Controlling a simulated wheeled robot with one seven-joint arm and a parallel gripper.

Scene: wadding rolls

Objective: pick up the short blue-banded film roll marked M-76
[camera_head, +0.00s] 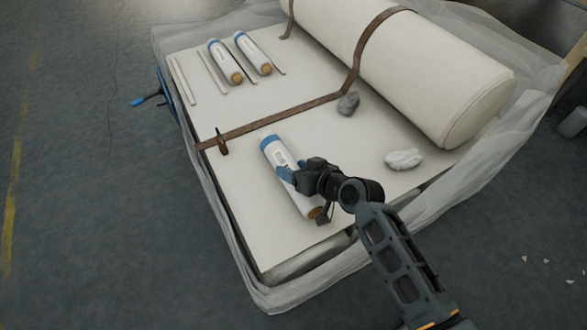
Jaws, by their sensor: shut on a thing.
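A white film roll with a blue band (273,147) lies on the white board (240,180) near its front. Its far end with the blue band and its brown core at the near end show; my gripper covers its middle. The marking on it is too small to read. My gripper (287,175) is shut on this roll, with blue fingertips at its side. Two shorter white rolls with blue bands, a left one (225,64) and a right one (252,54), lie at the back left of the board, apart from my gripper. Their markings are also unreadable.
A large cream wadding roll (410,65) lies at the back right under a brown strap (357,55). A grey lump (348,103) and a white wad (404,158) lie on the board. Thin white strips flank the shorter rolls. Clear film hangs around the edges.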

